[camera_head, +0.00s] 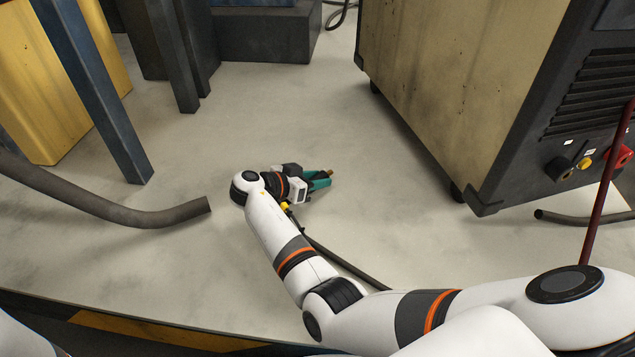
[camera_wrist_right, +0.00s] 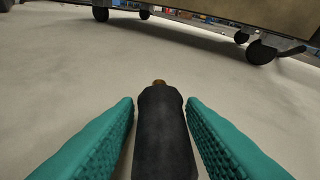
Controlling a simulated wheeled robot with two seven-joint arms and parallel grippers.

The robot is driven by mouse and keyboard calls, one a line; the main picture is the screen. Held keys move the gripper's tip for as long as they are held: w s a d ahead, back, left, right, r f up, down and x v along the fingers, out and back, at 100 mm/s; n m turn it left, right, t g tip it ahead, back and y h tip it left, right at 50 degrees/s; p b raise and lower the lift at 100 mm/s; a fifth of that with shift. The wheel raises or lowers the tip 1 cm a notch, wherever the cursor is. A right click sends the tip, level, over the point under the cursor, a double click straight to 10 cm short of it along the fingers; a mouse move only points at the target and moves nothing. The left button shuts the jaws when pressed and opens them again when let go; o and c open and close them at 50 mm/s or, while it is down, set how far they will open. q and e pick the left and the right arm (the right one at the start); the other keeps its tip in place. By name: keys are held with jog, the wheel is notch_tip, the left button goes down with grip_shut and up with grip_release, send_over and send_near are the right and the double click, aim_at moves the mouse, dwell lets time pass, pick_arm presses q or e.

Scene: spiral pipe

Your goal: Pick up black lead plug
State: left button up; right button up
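The black lead plug (camera_wrist_right: 163,130) shows in the right wrist view as a dark cylinder with a small brass tip, pointing away from me. My right gripper (camera_wrist_right: 160,103) has its two teal ribbed fingers on either side of the plug, with narrow gaps of floor between fingers and plug. In the head view my right gripper (camera_head: 320,181) is low over the floor, and the plug between the fingers is mostly hidden there. My left gripper is not in view.
A large welding machine (camera_head: 450,100) on casters stands at the right, with sockets on its dark panel. A dark cable (camera_head: 345,265) lies beside my right forearm. A thick hose (camera_head: 130,214) comes in at left near blue posts (camera_head: 95,90). Open floor surrounds the gripper.

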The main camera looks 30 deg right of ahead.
aim_at(316, 177)
jog(key=c, duration=0.7)
notch_tip(316, 177, up, 9)
jog(key=p, duration=0.6)
jog(key=shift+r+p, duration=0.1)
jog(key=shift+p, duration=0.2)
jog(key=shift+r, duration=0.45)
